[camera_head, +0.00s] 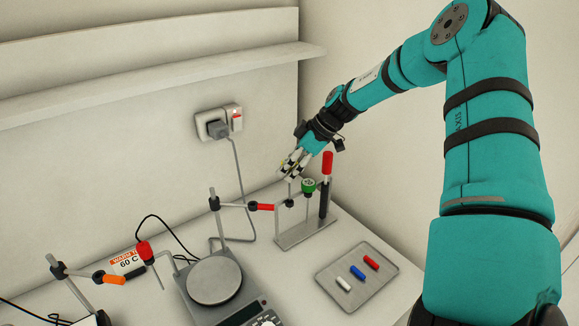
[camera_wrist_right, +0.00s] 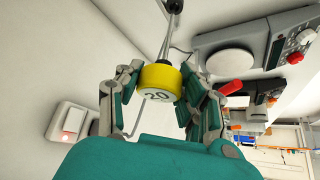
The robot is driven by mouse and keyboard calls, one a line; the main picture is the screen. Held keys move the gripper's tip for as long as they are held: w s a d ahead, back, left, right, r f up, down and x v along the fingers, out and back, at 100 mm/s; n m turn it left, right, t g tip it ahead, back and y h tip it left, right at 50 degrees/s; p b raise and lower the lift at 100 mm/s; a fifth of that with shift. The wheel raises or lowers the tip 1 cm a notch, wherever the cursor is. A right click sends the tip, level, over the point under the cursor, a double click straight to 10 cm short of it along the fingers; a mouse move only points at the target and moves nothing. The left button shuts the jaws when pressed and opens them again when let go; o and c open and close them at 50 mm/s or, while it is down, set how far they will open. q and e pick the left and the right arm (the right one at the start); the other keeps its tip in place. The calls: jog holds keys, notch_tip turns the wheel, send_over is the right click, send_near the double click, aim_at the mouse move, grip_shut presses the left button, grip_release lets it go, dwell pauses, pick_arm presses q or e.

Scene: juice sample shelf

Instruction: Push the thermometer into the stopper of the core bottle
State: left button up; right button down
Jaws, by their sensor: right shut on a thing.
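My right gripper (camera_head: 290,165) is shut on a yellow round head marked "20" (camera_wrist_right: 160,82), above the metal rack (camera_head: 307,232) at the back right. In the right wrist view the fingers (camera_wrist_right: 160,90) sit on both sides of the yellow head. A thin metal rod runs from it towards a small dark fitting (camera_wrist_right: 173,6). It looks like the thermometer, but I cannot be sure. A green-topped piece (camera_head: 308,186) and a red-topped dark rod (camera_head: 327,170) stand beside it on the rack. I cannot make out the core bottle or its stopper. My left gripper is not in view.
A tray (camera_head: 330,283) with white, blue and red pegs lies in front of the rack. A scale with a round pan (camera_head: 215,281) and clamp stands with red (camera_head: 145,250) and orange parts are to the left. A wall socket (camera_head: 217,124) and shelf are behind.

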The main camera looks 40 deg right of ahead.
jog(key=shift+r+p, duration=1.7)
jog(key=shift+r, duration=0.7)
